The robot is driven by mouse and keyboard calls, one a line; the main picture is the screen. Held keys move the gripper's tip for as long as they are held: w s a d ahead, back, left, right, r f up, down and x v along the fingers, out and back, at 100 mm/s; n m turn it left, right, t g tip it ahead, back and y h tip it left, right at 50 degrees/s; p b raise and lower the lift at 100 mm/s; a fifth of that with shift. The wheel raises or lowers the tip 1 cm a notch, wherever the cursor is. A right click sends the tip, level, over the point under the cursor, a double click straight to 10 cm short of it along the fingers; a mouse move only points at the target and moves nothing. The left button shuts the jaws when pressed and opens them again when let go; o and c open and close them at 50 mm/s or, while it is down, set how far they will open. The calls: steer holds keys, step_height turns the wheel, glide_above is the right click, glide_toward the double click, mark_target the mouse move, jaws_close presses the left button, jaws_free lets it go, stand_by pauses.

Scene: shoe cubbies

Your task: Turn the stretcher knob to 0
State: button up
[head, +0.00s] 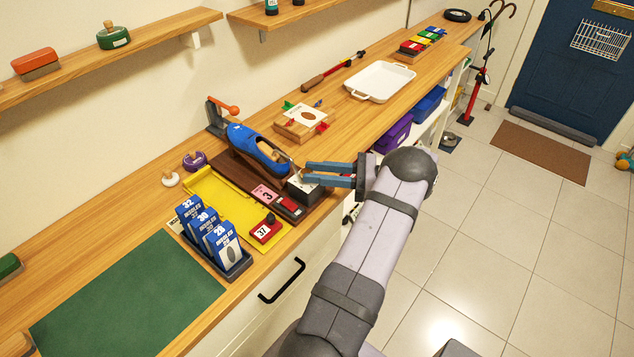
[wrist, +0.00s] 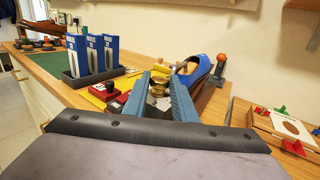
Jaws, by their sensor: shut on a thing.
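The brass stretcher knob (wrist: 158,88) shows between my blue fingers in the wrist view, on top of a dark block (head: 303,192) at the counter's front edge. My gripper (head: 304,173) reaches in from the right and is shut on the knob; the fingers hide much of it, and I cannot read any mark on it. A blue shoe (head: 256,148) sits on the brown base just behind the block, and also shows in the wrist view (wrist: 200,68). A pink plate reading "3" (head: 265,194) lies left of the block.
A yellow tray (head: 213,199) and a rack of blue insole boxes (head: 209,233) stand left of the base. A red block marked 37 (head: 265,231) is near the front edge. A wooden block with coloured clips (head: 302,122) and a white tray (head: 379,81) lie farther along the counter.

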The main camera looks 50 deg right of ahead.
steer(key=shift+w+d+n+g+y+b, duration=0.1)
steer(key=shift+d+n+g+y+b, duration=0.05)
steer(key=shift+n+g+y+b, duration=0.45)
steer(key=o, duration=1)
steer(key=shift+o, duration=0.2)
step_height(320, 180, up, 10)
steer(key=b, duration=0.1)
